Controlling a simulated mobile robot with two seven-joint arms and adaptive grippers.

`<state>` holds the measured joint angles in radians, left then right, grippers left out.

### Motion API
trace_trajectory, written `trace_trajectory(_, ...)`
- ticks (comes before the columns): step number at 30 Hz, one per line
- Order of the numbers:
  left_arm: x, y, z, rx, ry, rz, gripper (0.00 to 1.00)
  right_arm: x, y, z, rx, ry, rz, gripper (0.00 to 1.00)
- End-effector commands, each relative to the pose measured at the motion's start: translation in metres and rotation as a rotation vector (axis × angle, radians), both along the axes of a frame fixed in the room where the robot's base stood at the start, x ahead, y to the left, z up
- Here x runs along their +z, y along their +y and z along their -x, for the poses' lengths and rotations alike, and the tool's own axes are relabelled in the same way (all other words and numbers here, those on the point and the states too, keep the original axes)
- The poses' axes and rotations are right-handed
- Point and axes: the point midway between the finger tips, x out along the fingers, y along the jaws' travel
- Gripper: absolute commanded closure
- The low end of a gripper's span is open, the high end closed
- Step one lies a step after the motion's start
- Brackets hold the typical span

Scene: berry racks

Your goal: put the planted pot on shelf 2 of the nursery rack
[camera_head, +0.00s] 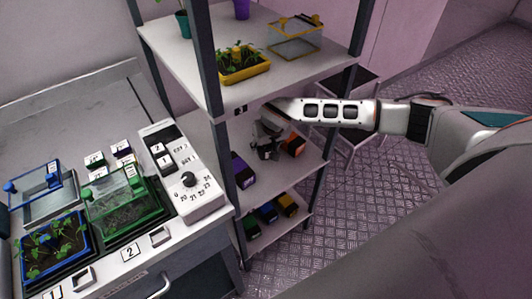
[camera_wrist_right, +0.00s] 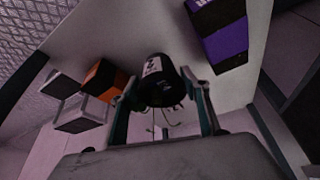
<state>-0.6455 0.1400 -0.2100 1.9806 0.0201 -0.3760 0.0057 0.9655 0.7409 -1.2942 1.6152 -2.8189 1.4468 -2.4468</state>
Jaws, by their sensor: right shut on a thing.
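My right gripper (camera_head: 266,148) reaches into the nursery rack from the right, over its middle shelf (camera_head: 200,140). In the right wrist view the gripper (camera_wrist_right: 162,100) is shut on a small black pot (camera_wrist_right: 157,68) with a white label. The pot sits between the two fingers, and the pale shelf board (camera_wrist_right: 120,35) lies behind it. I cannot tell whether the pot touches the shelf. In the head view the pot is hard to make out against the dark gripper. My left gripper is not in view.
A purple box (camera_head: 241,170) and an orange box (camera_head: 294,146) stand on the middle shelf, either side of the gripper. The shelf above holds a yellow seedling tray (camera_head: 243,76) and a clear case (camera_head: 295,40). Several boxes fill the bottom shelf. A bench with trays stands left.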

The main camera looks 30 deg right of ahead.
Motion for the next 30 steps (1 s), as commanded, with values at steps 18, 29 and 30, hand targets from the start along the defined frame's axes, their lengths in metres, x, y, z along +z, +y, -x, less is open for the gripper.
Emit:
trace_trajectory(18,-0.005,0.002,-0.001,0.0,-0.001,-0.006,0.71,-0.035,0.0,0.001,0.001,0.001,0.001,0.75)
trace_trajectory(29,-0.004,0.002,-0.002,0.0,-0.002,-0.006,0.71,-0.034,0.0,0.001,0.001,0.002,0.001,0.37)
trace_trajectory(30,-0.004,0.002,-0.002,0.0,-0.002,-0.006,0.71,-0.033,0.0,0.001,0.001,0.001,0.001,0.37)
